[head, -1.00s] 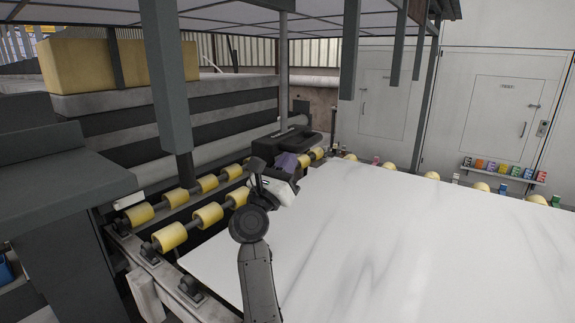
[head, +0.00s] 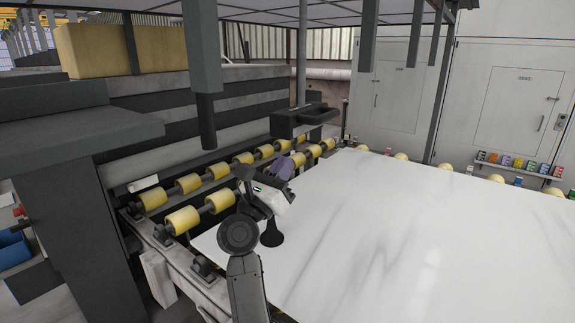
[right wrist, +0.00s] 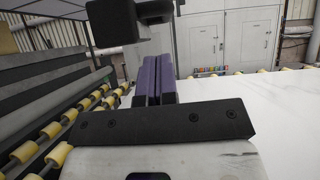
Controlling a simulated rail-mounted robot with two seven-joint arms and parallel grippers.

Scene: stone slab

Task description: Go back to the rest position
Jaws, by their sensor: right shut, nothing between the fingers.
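My right gripper (head: 282,167) hangs over the left edge of the white stone slab (head: 400,220), beside the yellow rollers. Its purple fingers are shut with nothing between them. In the right wrist view the two fingers (right wrist: 153,80) lie side by side, pointing away towards the wall and a dark grey box-shaped fixture. The slab also shows at the right in that view (right wrist: 285,115). My left gripper is not in view.
Yellow rollers (head: 183,220) line the slab's left side. A dark box-shaped fixture (head: 300,118) hangs on a post behind the right gripper. Grey posts come down from the overhead frame. A shelf with small coloured items (head: 520,165) is on the back wall.

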